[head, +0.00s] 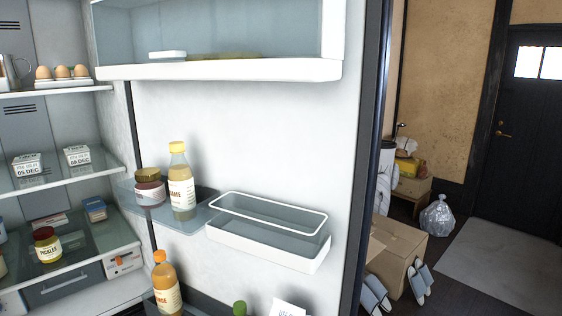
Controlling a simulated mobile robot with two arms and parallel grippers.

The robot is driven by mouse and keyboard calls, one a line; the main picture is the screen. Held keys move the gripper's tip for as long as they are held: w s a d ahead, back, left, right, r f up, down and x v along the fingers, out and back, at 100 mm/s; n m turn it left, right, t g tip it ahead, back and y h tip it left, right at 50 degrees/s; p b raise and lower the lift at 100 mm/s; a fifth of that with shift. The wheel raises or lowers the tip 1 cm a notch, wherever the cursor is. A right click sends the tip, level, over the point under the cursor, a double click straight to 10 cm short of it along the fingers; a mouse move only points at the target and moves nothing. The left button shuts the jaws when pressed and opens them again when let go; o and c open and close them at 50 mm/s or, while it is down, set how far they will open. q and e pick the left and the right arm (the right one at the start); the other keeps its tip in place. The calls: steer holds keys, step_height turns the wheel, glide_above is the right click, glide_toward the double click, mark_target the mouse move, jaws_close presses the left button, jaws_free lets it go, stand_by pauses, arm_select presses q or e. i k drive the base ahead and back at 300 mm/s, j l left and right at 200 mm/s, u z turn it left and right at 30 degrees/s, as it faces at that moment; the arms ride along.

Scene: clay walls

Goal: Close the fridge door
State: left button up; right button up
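The fridge door (300,130) stands open and fills the middle of the head view, its white inner side facing me. Its dark outer edge (371,150) runs down right of centre. A white-rimmed door bin (285,250) and a glass-like ledge with a sauce bottle (181,185) and a dark jar (149,190) are on the door. The fridge interior (60,120) shows at the left with lit shelves. Neither of my grippers is in view. The door's handle and outer face are hidden.
Right of the door are a cardboard box (400,250), slippers (418,282), a clear bag (437,218) and a dark house door (520,130). A grey mat (505,262) lies on open floor. Eggs (62,72) and a pickles jar (47,246) stand on the fridge shelves.

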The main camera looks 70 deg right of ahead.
mark_target(304, 132)
steer(key=k+l, duration=0.1)
steer(key=l, duration=0.4)
steer(key=k+l, duration=0.1)
steer(key=l, duration=0.4)
steer(key=k+l, duration=0.1)
steer(key=l, duration=0.45)
steer(key=k+l, duration=0.1)
steer(key=l, duration=0.4)
steer(key=k+l, duration=0.15)
steer(key=l, duration=0.35)
steer(key=k+l, duration=0.1)
steer(key=l, duration=0.4)
